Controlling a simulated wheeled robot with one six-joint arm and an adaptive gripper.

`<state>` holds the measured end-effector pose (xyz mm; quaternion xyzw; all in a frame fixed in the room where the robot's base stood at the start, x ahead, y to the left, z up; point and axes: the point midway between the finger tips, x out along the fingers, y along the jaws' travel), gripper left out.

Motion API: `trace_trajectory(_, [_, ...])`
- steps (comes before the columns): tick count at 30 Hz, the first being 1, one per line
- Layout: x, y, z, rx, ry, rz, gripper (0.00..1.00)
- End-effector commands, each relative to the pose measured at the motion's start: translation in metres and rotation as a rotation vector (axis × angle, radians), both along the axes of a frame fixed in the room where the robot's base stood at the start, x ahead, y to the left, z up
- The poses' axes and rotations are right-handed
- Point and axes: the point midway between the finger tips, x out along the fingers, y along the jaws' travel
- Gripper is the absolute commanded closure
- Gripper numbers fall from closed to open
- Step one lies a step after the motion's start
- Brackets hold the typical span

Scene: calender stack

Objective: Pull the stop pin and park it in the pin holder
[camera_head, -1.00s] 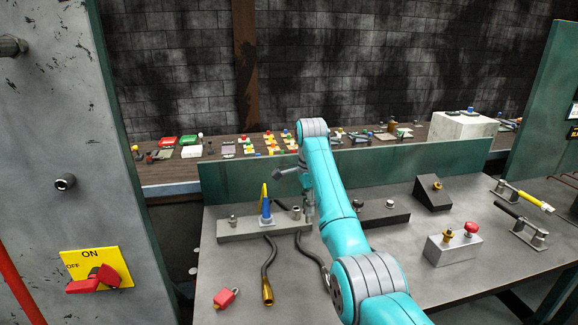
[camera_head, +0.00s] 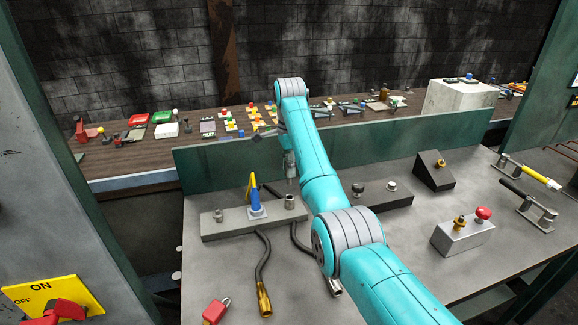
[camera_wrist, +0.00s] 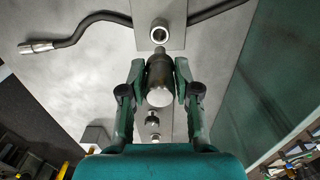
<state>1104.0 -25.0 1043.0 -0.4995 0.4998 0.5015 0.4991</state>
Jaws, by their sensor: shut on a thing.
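My gripper (camera_wrist: 160,78) is shut on a dark grey cylinder with a pale round end, apparently the stop pin (camera_wrist: 159,96). In the head view my gripper (camera_head: 291,172) hangs above the right end of a long grey block (camera_head: 235,228), and the held piece is hard to make out there. A hollow round socket (camera_head: 290,202) stands on that end of the block. The socket also shows ahead of the held piece in the wrist view (camera_wrist: 159,35). A dark block (camera_head: 400,198) with two knobs stands to the right, partly behind my arm. I cannot tell which fixture is the pin holder.
A hose with a brass end (camera_head: 264,300) lies in front. A red padlock (camera_head: 215,311) is near the front edge. A green panel (camera_head: 420,165) rises behind the bench.

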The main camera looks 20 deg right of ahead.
Motion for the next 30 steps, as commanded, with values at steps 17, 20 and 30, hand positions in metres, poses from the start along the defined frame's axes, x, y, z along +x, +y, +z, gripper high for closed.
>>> trace_trajectory(17, [0.0,0.0,-0.03,0.0,0.0,0.0,1.0])
trace_trajectory(20, [0.0,0.0,-0.035,0.0,0.0,0.0,1.0])
trace_trajectory(30, [0.0,0.0,-0.038,0.0,0.0,0.0,1.0])
